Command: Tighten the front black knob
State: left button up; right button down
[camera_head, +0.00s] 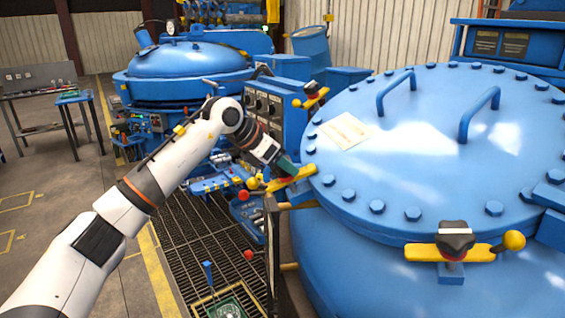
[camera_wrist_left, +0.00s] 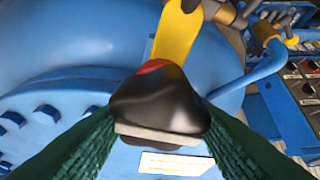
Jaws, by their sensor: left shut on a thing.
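My left gripper (camera_head: 287,163) is at the left rim of the big blue lid (camera_head: 400,130), over a yellow clamp bar (camera_head: 292,182). In the left wrist view, its green fingers (camera_wrist_left: 160,125) are shut on a black knob (camera_wrist_left: 160,98), one finger on each side. A yellow bar (camera_wrist_left: 177,35) runs out from behind this knob; in the head view the gripper hides the knob. Another black knob (camera_head: 455,238) sits free on a yellow clamp bar (camera_head: 425,252) at the lid's near edge. A third black knob (camera_head: 312,88) is at the far left rim. My right gripper is out of view.
Two blue handles (camera_head: 397,90) stand up from the lid, and bolts ring its rim. A control box (camera_head: 265,105) with dials stands behind my left wrist. A second blue vessel (camera_head: 185,70) is at the back. A dark floor grating (camera_head: 205,240) lies below the arm.

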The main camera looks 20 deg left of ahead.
pick_arm(q)
jog(key=shift+r+m, duration=0.1)
jog(key=shift+m, duration=0.4)
jog(key=m, duration=0.2)
jog(key=m+g+h+p, duration=0.1)
jog(key=m, duration=0.1)
jog(key=shift+r+g, duration=0.1)
jog(key=shift+g, duration=0.2)
jog(key=m+g+p, duration=0.1)
jog(key=m, duration=0.1)
jog(key=m+p, duration=0.1)
jog(key=m, duration=0.1)
jog(key=shift+s+d+m+g, duration=0.1)
jog(key=shift+m+g, duration=0.3)
jog(key=m+p, duration=0.1)
jog(key=m, duration=0.1)
jog(key=m+g+p, duration=0.1)
jog(key=m, duration=0.1)
jog(key=shift+m+g, duration=0.3)
jog(key=shift+m, duration=0.1)
jog(key=shift+s+m+g+y+p, duration=0.15)
jog(key=shift+m+g+p, duration=0.3)
jog(key=shift+m, duration=0.55)
jog(key=shift+w+m+g+y+p, duration=0.1)
jog(key=shift+m+g+y+p, duration=0.3)
jog(key=shift+m, duration=0.9)
jog(key=o, duration=1)
jog(key=shift+s+f, duration=0.1)
jog(key=shift+f, duration=0.1)
